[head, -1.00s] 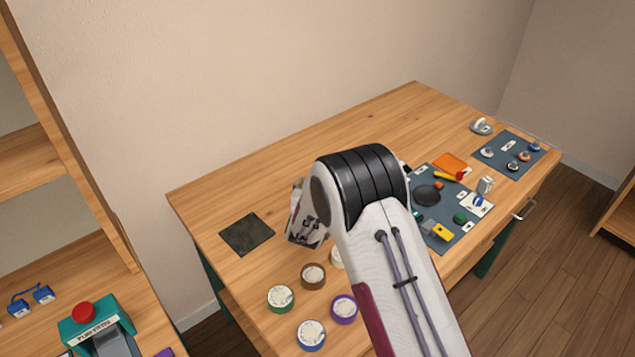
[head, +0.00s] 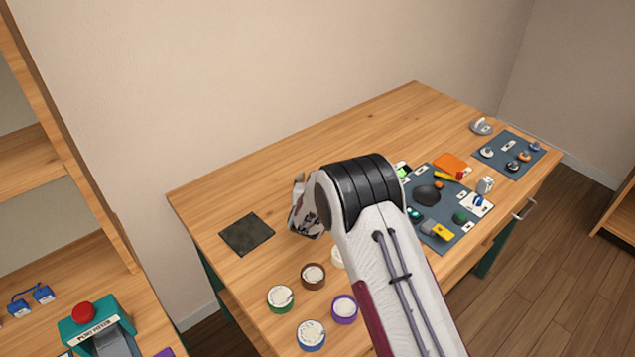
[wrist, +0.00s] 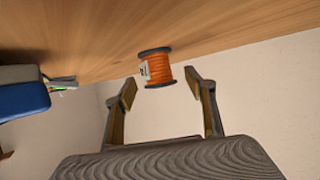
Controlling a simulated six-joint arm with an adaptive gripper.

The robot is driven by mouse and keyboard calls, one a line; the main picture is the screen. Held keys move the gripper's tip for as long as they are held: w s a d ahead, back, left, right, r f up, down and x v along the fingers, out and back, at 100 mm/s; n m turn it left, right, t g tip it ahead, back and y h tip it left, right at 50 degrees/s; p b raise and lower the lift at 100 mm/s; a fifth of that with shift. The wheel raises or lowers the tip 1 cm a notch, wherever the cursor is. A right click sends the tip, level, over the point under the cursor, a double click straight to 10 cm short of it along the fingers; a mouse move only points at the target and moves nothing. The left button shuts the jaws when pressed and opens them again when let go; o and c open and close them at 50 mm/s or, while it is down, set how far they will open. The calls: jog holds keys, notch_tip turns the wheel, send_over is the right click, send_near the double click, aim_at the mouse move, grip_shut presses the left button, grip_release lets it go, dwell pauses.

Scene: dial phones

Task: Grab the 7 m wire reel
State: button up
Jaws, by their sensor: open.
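A wire reel (wrist: 155,68) with orange wire, dark end flanges and a small white label shows in the wrist view against the wooden table (wrist: 85,42). The label is too small to read, so I cannot tell its length. My gripper (wrist: 161,88) is open, with its two fingers on either side of the reel's place in the picture. The reel looks to be just beyond the fingertips, and nothing is held. In the head view I cannot make out the reel; my arm covers part of the table.
A dark square mat (head: 247,234) lies left. A blue-grey mat (head: 452,240) with small items lies right. A blue and grey object (wrist: 22,98) is left in the wrist view.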

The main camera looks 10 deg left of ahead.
jog(key=shift+w+f, duration=0.25)
jog(key=shift+w, duration=0.45)
jog(key=c, duration=1.3)
